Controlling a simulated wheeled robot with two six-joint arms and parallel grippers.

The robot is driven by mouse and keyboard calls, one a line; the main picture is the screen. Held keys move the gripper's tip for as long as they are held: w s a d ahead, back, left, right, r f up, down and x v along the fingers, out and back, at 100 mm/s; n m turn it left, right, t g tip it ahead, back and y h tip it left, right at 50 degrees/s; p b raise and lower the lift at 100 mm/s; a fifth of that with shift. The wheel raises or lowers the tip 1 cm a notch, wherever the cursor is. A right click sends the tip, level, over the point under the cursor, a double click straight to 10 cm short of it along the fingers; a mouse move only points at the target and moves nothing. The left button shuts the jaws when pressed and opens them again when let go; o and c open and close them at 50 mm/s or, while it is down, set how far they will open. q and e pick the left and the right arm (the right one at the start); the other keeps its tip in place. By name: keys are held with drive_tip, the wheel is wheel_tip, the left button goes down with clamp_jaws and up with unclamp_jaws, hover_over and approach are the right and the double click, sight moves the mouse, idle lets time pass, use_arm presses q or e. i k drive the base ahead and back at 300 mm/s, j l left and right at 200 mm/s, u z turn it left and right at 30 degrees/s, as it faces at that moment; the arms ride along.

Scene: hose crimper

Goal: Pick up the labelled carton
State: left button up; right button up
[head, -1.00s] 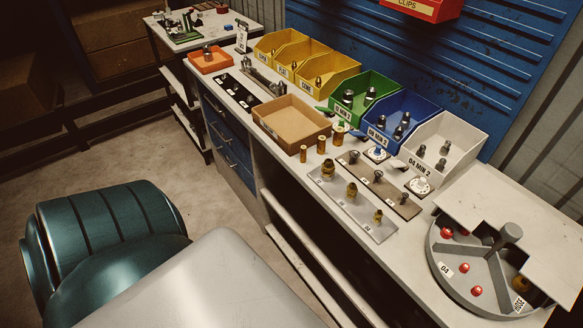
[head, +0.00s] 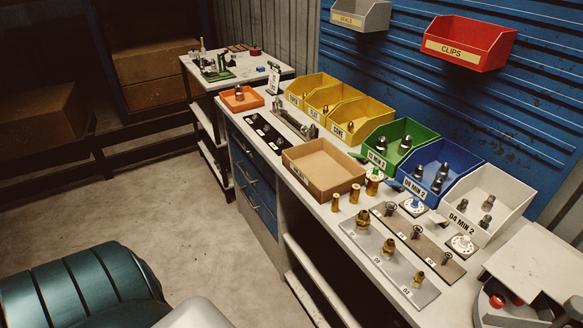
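An open, shallow brown carton (head: 342,183) stands on the grey workbench, near the middle of the head view. A small dark-lettered label shows on its side facing me, too small to read. The carton looks empty and upright, and nothing holds it. Neither of my grippers is in view.
Larger brown boxes (head: 150,97) sit on shelves at the far left. The floor (head: 150,200) before the bench is clear.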

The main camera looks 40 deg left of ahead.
sight(322, 169)
drive_tip(key=i+j+u, duration=0.1)
drive_tip(key=j+u, duration=0.2)
drive_tip(key=u, duration=0.15)
drive_tip(key=i+j+u, duration=0.1)
drive_tip(key=j+u, duration=0.15)
drive_tip(key=u, duration=0.2)
drive_tip(key=j+z, duration=0.15)
drive_tip(key=z, duration=0.7)
drive_tip(key=i+j, duration=0.05)
